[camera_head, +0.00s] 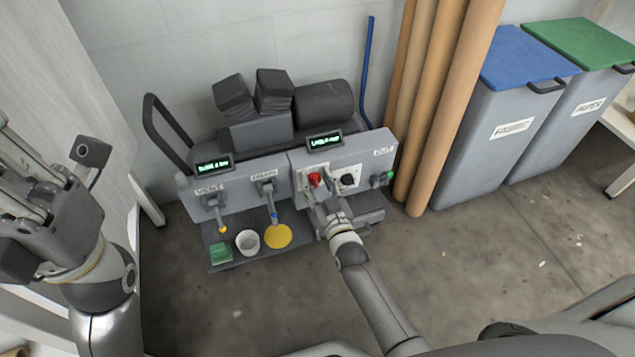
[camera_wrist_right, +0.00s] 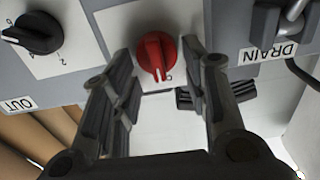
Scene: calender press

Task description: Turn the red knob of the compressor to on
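The compressor (camera_head: 235,183) stands on the floor against the wall, with a grey front panel and two small displays. Its red knob (camera_head: 314,179) is on the panel, left of a black knob (camera_head: 348,179). In the right wrist view the red knob (camera_wrist_right: 156,57) sits just beyond and between the fingertips of my right gripper (camera_wrist_right: 163,75), which is open. Contact with the knob is not visible. The knob's marker points down in that view; its labels are mostly hidden. My left gripper (camera_head: 35,165) is at the left edge, partly out of frame, its fingers pointing up.
A lower shelf (camera_head: 228,262) holds a green box (camera_head: 220,252), a white cup (camera_head: 248,241) and a yellow disc (camera_head: 278,236). Tall brown tubes (camera_head: 437,120) and grey bins (camera_head: 492,134) stand to the right. The floor in front is mostly clear.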

